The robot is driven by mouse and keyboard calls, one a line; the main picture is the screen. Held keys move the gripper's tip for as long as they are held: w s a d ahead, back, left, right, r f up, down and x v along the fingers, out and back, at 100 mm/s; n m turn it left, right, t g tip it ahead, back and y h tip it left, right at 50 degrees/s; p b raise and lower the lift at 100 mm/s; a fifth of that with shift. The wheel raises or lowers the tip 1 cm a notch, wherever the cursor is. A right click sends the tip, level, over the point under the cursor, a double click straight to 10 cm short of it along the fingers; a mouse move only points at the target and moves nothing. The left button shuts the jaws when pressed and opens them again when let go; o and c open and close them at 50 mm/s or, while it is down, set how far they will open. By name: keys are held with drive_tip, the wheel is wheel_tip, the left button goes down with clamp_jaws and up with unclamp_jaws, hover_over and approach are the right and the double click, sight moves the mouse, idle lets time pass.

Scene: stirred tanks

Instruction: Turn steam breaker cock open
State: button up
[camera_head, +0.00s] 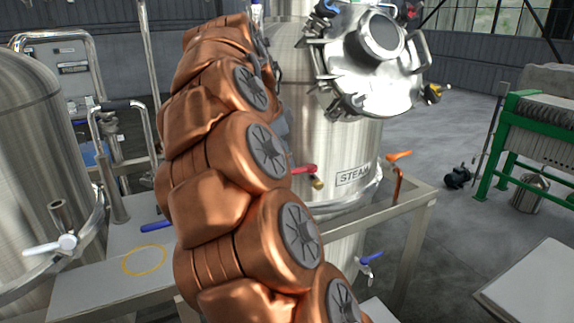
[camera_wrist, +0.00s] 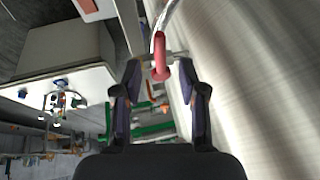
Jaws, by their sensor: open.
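A red lever handle (camera_head: 303,169) with a brass end sits low on the steel tank (camera_head: 340,140), left of the STEAM label (camera_head: 354,176). An orange handle (camera_head: 398,156) on a copper-coloured pipe stands right of that label. In the wrist view a red handle (camera_wrist: 160,58) lies at the mouth of my gripper (camera_wrist: 161,70), between the two fingertips. The fingers are apart and do not seem to close on it. I cannot tell for certain which cock is the steam breaker. In the head view my copper-coloured arm hides my gripper.
The tank wall (camera_wrist: 245,80) is close on the right in the wrist view. A metal frame (camera_head: 415,205) stands below the tank. Blue handles (camera_head: 157,226) (camera_head: 370,257) and another tank (camera_head: 35,160) are nearby. Open floor (camera_head: 450,130) lies to the right.

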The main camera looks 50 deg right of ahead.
sight(294, 172)
drive_tip(key=shift+p+x, duration=0.3)
drive_tip(key=shift+x, duration=1.75)
clamp_jaws()
